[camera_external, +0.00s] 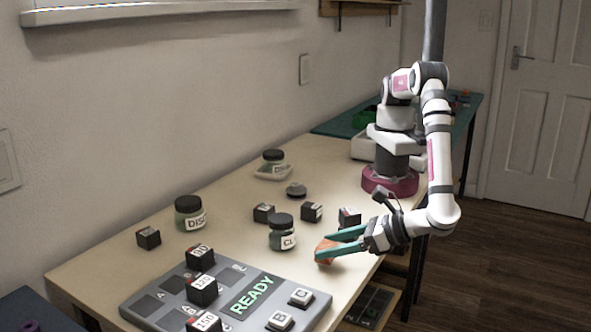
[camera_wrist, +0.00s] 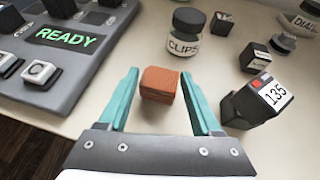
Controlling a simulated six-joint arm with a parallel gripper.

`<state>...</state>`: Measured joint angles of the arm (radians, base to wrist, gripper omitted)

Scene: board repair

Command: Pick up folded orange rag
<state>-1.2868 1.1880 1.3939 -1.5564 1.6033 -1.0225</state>
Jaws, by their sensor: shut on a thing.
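The folded orange rag (camera_external: 324,246) is a small orange-brown block at the front edge side of the table, just right of the grey board. In the wrist view the rag (camera_wrist: 160,84) sits between the teal fingers of my gripper (camera_wrist: 160,76). In the external view my gripper (camera_external: 331,247) reaches in low from the right and is shut on the rag. The fingers partly hide the rag there. Whether the rag is clear of the tabletop is hard to tell.
A grey board (camera_external: 215,300) with a lit READY display and several labelled blocks lies left of the rag. A CLIPS jar (camera_external: 282,235) stands behind it. A black block marked 135 (camera_wrist: 257,101) is close to the right finger. Other jars and blocks stand farther back.

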